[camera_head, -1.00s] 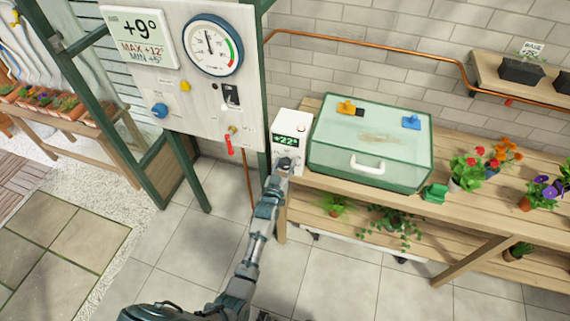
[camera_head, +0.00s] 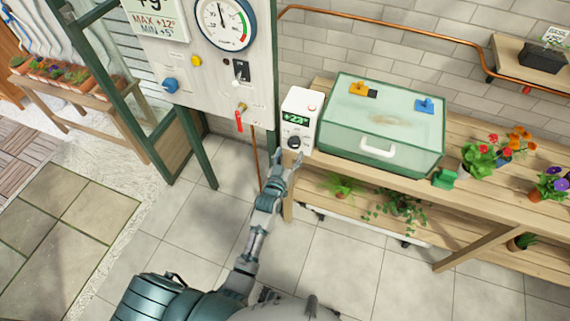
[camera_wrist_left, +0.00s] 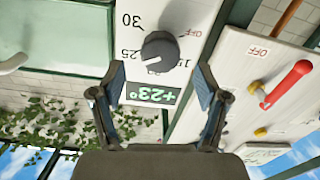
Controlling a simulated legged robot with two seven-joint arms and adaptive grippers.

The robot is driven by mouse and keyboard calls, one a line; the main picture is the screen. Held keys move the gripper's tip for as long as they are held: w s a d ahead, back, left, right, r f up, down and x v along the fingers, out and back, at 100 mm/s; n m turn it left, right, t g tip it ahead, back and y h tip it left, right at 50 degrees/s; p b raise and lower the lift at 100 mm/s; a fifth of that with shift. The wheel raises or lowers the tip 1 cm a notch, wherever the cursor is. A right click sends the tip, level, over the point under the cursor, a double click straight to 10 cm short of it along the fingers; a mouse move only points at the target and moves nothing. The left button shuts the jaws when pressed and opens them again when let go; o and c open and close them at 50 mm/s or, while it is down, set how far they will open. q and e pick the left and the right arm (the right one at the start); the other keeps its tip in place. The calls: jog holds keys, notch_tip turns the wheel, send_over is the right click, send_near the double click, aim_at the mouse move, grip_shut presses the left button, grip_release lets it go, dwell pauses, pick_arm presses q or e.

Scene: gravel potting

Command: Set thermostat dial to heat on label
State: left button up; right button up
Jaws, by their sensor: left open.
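The thermostat (camera_head: 302,108) is a white box on the left end of the wooden bench, with a green-lit display (camera_head: 296,120). Its dark round dial (camera_head: 294,143) is below the display. The wrist view shows the dial (camera_wrist_left: 160,48) close up, with 30, 25, 15 and OFF printed around it and a display (camera_wrist_left: 153,95) that looks like +23°. I cannot make out a heat on label. My left gripper (camera_head: 284,162) is just below the dial in the head view. In the wrist view its fingers (camera_wrist_left: 160,88) are open and empty, apart from the dial.
A green-framed glass box (camera_head: 380,115) stands right of the thermostat. A panel (camera_head: 205,85) with a gauge (camera_head: 225,22), a blue knob (camera_head: 169,86) and a red-handled valve (camera_head: 240,118) is to the left. Potted flowers (camera_head: 478,158) stand on the bench. The floor in front is clear.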

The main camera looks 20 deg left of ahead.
pick_arm(q)
jog(key=s, duration=0.6)
jog(key=shift+s, duration=0.2)
jog(key=s+d+f+m+g+h, duration=0.1)
jog(key=s+f+g, duration=0.45)
jog(key=f, duration=0.95)
jog(key=s+d+f+m+g, duration=0.1)
jog(key=s+f+g, duration=0.2)
jog(key=s+f, duration=0.9)
jog(key=s+a+f+m+g, duration=0.1)
jog(key=s+a+f+g, duration=0.2)
jog(key=s+f, duration=0.8)
jog(key=s+a+f+m+g+y, duration=0.1)
jog(key=s+a+f+g, duration=0.2)
jog(key=s+f, duration=0.8)
jog(key=s+g, duration=0.2)
jog(key=s, duration=0.2)
jog(key=shift+s, duration=0.4)
